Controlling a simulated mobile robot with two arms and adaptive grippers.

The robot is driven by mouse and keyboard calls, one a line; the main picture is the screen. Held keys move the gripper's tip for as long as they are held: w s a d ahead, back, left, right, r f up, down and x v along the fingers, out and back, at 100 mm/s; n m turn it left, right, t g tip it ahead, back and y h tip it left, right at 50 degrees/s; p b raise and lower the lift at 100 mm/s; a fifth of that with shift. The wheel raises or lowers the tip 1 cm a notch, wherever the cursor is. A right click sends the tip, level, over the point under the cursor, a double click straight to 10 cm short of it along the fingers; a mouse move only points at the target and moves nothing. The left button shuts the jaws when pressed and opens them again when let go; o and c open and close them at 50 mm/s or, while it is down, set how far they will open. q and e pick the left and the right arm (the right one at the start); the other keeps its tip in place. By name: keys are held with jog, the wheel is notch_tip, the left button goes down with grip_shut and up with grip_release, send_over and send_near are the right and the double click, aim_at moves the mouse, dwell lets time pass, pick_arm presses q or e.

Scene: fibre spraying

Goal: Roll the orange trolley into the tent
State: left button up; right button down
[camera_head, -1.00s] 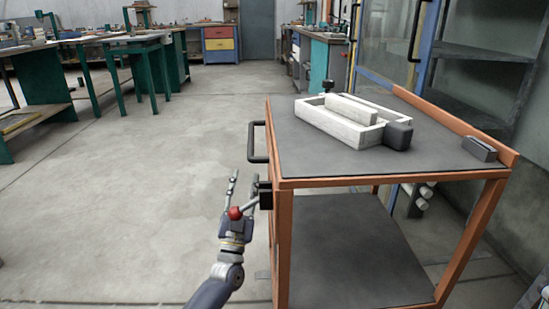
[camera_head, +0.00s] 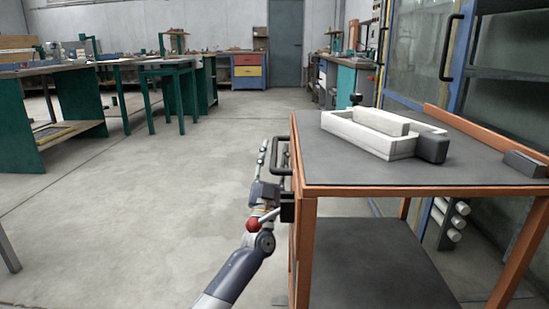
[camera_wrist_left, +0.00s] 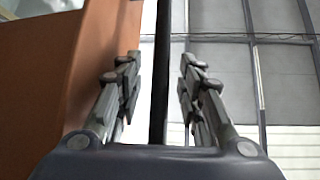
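The orange trolley (camera_head: 305,250) stands at the right in the head view, with a dark top (camera_head: 350,170) and a lower shelf. Its black handle (camera_head: 284,168) is on its left side. A lever with a red knob (camera_head: 252,225) sticks out below the handle. My left gripper (camera_head: 268,158) is at the handle. In the left wrist view, a black bar (camera_wrist_left: 160,70), the handle, runs between the open fingers (camera_wrist_left: 158,85), with a gap on both sides. The trolley's orange side (camera_wrist_left: 100,70) is close on the left. My right gripper and the tent are not in view.
A white tray (camera_head: 345,133) with a dark block (camera_head: 432,147) lies on the trolley top. Green benches (camera_head: 70,95) stand at the left. A glass-doored cabinet (camera_head: 425,50) is behind the trolley on the right. Grey floor (camera_head: 150,210) is clear left of the trolley.

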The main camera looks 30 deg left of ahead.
pick_arm(q)
jog(key=shift+w+r, duration=0.15)
jog(key=shift+r, duration=0.05)
grip_shut()
